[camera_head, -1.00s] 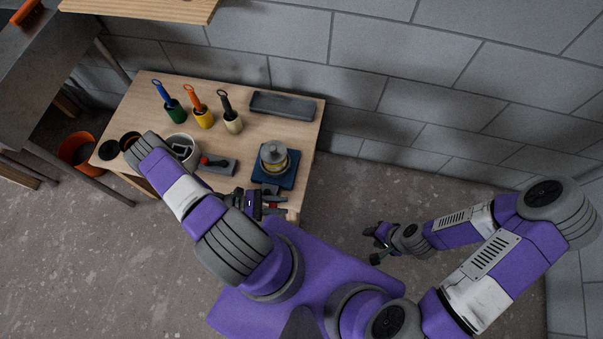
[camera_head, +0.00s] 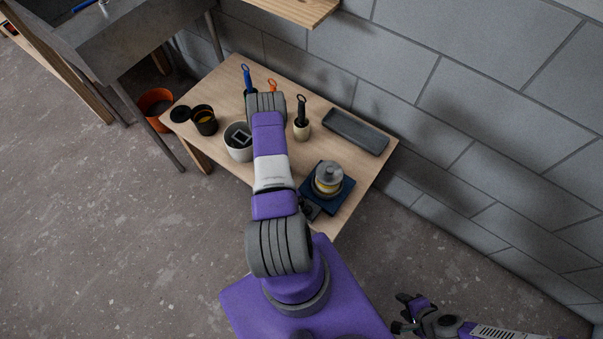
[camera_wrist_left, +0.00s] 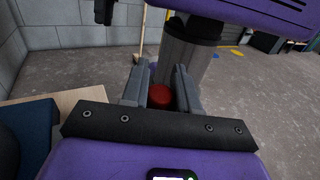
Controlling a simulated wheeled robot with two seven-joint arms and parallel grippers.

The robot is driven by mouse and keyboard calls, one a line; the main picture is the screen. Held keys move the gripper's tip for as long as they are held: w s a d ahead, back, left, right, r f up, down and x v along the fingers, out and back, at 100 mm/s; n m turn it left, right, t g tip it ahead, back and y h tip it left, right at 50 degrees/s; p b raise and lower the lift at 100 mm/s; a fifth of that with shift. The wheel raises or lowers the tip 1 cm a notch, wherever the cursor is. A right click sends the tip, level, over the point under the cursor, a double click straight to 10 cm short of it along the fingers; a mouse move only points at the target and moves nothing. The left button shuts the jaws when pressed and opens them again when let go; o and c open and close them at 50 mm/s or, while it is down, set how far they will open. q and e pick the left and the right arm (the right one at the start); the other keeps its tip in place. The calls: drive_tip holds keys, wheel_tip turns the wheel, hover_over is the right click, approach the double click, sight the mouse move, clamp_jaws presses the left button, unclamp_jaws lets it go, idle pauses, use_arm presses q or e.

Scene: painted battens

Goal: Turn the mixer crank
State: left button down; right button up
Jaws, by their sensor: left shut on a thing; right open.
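The mixer (camera_head: 328,181) stands on a dark blue base (camera_head: 343,197) at the right front of the wooden table. It holds a yellow-banded can with a grey top. My left gripper (camera_wrist_left: 159,78) is shut on a red knob (camera_wrist_left: 160,97), apparently the crank's handle, in the left wrist view. The blue base (camera_wrist_left: 35,125) shows at the left there. In the head view my left arm hides most of the crank and that gripper. My right gripper (camera_head: 408,314) is open and empty, low at the right, away from the table.
On the table (camera_head: 222,82) are brushes in pots, including a cream pot (camera_head: 301,131), a grey tray (camera_head: 356,131), a white pot (camera_head: 238,153) and a dark cup (camera_head: 204,121). An orange bucket (camera_head: 155,103) stands on the floor. A shelf (camera_head: 300,8) overhangs behind.

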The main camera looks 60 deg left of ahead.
use_arm(q)
drive_tip(key=shift+a+r+g, duration=0.2)
drive_tip(key=shift+g, duration=0.2)
drive_tip(key=c, duration=0.9)
unclamp_jaws()
wheel_tip(320, 180, up, 10)
drive_tip(key=p, duration=0.4)
drive_tip(key=shift+s, duration=0.1)
